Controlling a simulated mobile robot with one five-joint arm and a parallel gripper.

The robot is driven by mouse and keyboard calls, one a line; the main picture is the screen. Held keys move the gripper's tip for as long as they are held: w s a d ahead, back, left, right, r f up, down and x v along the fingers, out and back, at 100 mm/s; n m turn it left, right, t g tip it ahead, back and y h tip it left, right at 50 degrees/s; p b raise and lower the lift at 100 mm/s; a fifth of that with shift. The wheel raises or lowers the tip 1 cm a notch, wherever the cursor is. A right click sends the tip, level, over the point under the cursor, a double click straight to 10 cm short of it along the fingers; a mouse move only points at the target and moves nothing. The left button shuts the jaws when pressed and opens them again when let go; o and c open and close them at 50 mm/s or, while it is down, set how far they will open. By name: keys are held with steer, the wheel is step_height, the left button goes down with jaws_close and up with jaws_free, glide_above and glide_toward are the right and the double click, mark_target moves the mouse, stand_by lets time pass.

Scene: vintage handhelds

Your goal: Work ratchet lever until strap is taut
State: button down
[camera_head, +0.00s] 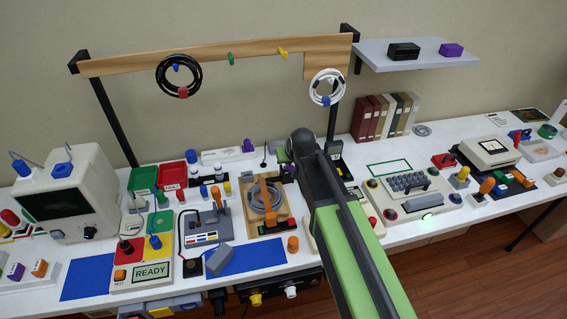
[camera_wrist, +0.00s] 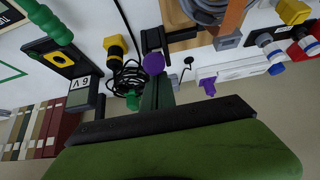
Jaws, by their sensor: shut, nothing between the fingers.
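A wooden board (camera_head: 283,214) lies on the bench left of my arm. It carries a coiled grey hose (camera_head: 253,196) with an orange strap (camera_head: 264,190) across it and a dark block with orange parts at its front. In the wrist view, the coil (camera_wrist: 201,9), the strap (camera_wrist: 233,16) and a grey block (camera_wrist: 228,41) show at the top edge. I cannot clearly make out the lever or how tight the strap is. My gripper (camera_wrist: 158,112) is shut and empty, apart from the board; my arm hides it in the head view.
A purple knob (camera_wrist: 154,63) and a black coiled cable (camera_wrist: 130,76) lie close to my gripper. A yellow-and-black plug (camera_wrist: 115,47) stands beside them. Books (camera_head: 384,117) stand at the back right. A wooden rail (camera_head: 215,52) with hanging cables spans above.

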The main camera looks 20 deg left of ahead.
steer(key=shift+s+d+f+b, duration=0.3)
steer(key=shift+s+d+f, duration=0.1)
steer(key=shift+s, duration=0.15)
steer(key=shift+w+a+r+p, duration=0.2)
steer(key=shift+w+r+p, duration=0.1)
steer(key=shift+r+p, duration=0.3)
steer(key=p+v, duration=0.4)
steer(key=v, duration=0.2)
steer(key=shift+p, duration=0.4)
